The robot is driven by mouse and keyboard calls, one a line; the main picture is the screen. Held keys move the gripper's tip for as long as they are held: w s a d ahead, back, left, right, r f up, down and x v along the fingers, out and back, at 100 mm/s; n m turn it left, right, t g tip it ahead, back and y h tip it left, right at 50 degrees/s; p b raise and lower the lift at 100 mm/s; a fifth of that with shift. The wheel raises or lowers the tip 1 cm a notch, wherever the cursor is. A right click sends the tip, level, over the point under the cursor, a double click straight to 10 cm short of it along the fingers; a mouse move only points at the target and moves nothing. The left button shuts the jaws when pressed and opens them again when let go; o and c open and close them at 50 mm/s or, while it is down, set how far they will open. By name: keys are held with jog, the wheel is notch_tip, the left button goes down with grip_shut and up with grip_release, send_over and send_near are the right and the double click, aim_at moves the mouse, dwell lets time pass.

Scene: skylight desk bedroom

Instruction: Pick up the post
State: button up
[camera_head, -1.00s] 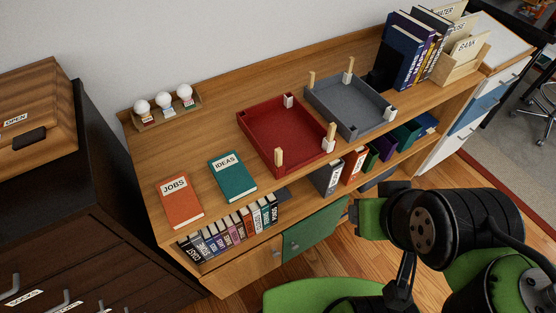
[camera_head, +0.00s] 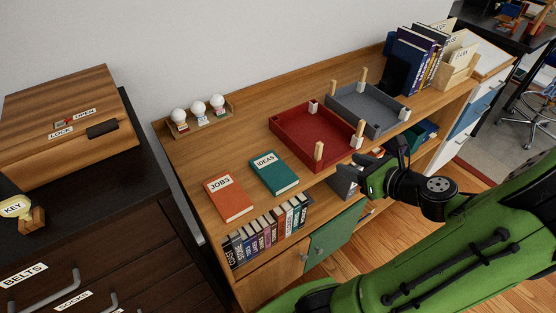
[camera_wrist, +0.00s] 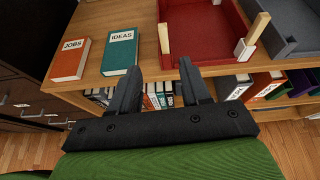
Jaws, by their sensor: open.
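Several short posts stand at the corners of two trays on the desk. On the red tray (camera_head: 318,127), a light wooden post (camera_head: 319,150) stands at the front left corner and a white post with wood above it (camera_head: 357,140) at the front right. The front left post also shows in the wrist view (camera_wrist: 164,38), just beyond my fingers, with the front right post (camera_wrist: 258,28). A white post (camera_head: 313,107) is at the back. The grey tray (camera_head: 366,110) has similar posts. My gripper (camera_wrist: 162,85) is open and empty, off the desk's front edge.
An orange JOBS book (camera_head: 229,198) and a teal IDEAS book (camera_head: 274,173) lie left of the red tray. A row of books (camera_head: 268,230) fills the shelf below. Bulbs (camera_head: 199,111) stand at the back left; upright books (camera_head: 412,60) stand at the right.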

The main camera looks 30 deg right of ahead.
aim_at(321, 150)
jog(key=shift+m, duration=0.4)
jog(key=b+x, duration=0.1)
jog(key=x, duration=0.4)
jog(key=b+x, duration=0.2)
jog(key=x, duration=0.3)
jog(key=b+x, duration=0.2)
jog(key=x, duration=0.3)
jog(key=shift+w+d, duration=0.3)
jog(key=shift+w, duration=0.1)
jog(key=shift+s+r, duration=0.1)
jog(key=shift+s, duration=0.05)
jog(key=shift+c, duration=0.5)
grip_shut()
